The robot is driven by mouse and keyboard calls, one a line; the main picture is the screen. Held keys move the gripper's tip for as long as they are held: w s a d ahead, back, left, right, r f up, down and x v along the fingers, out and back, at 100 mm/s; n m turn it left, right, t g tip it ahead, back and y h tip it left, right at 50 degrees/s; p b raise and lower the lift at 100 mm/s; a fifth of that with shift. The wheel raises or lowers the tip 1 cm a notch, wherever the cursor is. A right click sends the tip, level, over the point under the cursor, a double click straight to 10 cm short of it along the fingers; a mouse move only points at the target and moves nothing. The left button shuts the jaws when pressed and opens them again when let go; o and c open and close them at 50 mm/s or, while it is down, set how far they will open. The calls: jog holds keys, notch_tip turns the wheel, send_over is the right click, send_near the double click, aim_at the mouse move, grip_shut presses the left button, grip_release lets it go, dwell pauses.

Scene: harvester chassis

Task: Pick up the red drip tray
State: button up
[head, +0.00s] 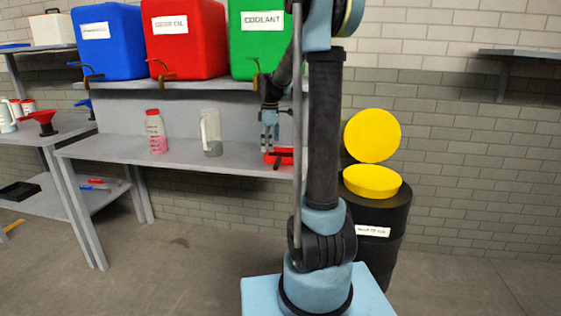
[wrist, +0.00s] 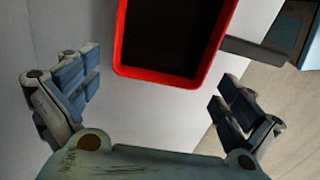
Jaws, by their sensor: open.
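The red drip tray (head: 285,156) lies on the grey bench shelf under the green coolant container. My gripper (head: 269,135) hangs pointing down just above the shelf by the tray's left end, partly in front of it. In the wrist view the tray (wrist: 207,70) shows a red rim around a dark inside, and its far part runs out of the frame. The fingers of my gripper (wrist: 158,100) are spread wide to the left and right of the tray's near end. They hold nothing. I cannot tell whether a finger touches the shelf.
A clear jug (head: 211,135) and a red-capped bottle (head: 156,132) stand on the shelf to the left. Blue, red and green (head: 258,45) containers with taps sit above. A black drum with a yellow lid (head: 372,181) stands right, behind my arm.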

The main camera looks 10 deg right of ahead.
jog(key=shift+d+f, duration=0.1)
jog(key=shift+f, duration=1.6)
jog(key=shift+c, duration=0.6)
jog(key=c, duration=0.7)
jog(key=shift+r, duration=0.1)
